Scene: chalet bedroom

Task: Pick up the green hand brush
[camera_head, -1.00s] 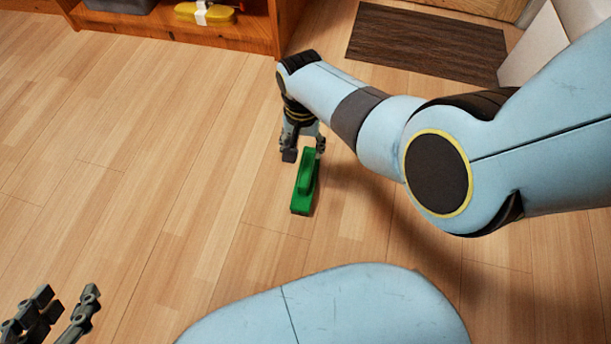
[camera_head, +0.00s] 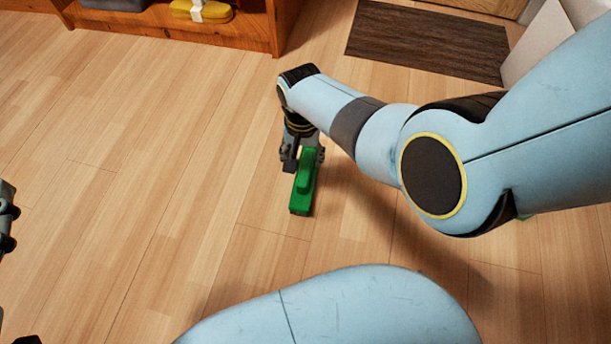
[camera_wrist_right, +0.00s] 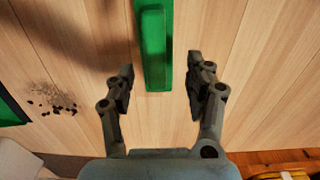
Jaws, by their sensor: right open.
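The green hand brush (camera_head: 303,190) lies on the wooden floor near the middle of the head view, pointing away from me. My right gripper (camera_head: 303,158) is at its far end, with one finger on each side. In the right wrist view the brush (camera_wrist_right: 154,50) shows between the two open fingers of the right gripper (camera_wrist_right: 160,75), with a gap on both sides. I cannot tell the height of the fingertips above the floor. My left gripper (camera_head: 6,218) is only partly in view at the left edge, apart from the brush.
A wooden shelf (camera_head: 170,32) with a yellow item (camera_head: 200,11) stands at the back left. A dark mat (camera_head: 428,42) lies at the back. In the wrist view a green object (camera_wrist_right: 8,108) and dark crumbs (camera_wrist_right: 55,107) are at left. Floor left of the brush is clear.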

